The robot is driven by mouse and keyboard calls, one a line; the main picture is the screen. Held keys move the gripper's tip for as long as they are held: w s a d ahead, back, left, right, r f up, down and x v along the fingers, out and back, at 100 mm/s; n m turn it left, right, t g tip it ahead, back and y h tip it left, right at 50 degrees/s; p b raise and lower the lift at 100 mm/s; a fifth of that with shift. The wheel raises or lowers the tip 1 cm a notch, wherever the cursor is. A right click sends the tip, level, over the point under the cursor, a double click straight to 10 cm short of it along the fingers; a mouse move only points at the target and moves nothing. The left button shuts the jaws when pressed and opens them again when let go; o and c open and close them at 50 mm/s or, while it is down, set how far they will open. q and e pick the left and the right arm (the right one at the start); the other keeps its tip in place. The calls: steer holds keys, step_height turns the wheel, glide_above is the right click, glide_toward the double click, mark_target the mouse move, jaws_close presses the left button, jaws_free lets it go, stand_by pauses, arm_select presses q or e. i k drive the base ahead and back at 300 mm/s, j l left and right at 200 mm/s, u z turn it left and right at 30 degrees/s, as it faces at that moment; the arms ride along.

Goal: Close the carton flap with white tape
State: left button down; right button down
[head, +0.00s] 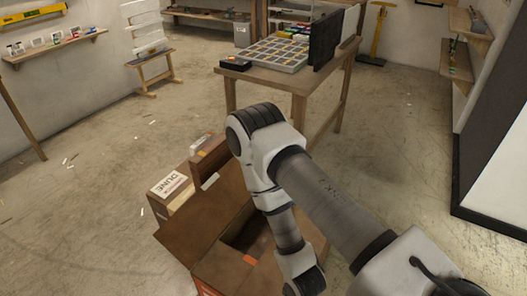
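An open brown cardboard carton (207,250) stands on the floor at the bottom middle, in front of me. One flap (190,238) is folded out to the left, and its dark inside shows. A small orange patch (250,259) shows at the carton's near part. A small white strip (210,181) shows near the carton's back left; I cannot tell if it is tape. My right arm reaches over the carton from the lower right and hides its right part. My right gripper lies out of sight past the wrist at the bottom edge. My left gripper is not in view.
A box with a white label (171,186) and another brown box (208,158) stand just behind the carton. A wooden table (275,77) with a gridded tray (268,52) is farther back. A dark-framed white panel (500,180) stands at right. The left floor is mostly clear.

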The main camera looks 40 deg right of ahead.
mark_target(187, 235)
steer(key=i+j+z, duration=0.25)
steer(key=z, duration=0.15)
steer(key=i+j+z, duration=0.15)
steer(key=j+z, duration=0.25)
steer(key=i+j+z, duration=0.1)
steer(key=j+z, duration=0.3)
steer(key=j, duration=0.05)
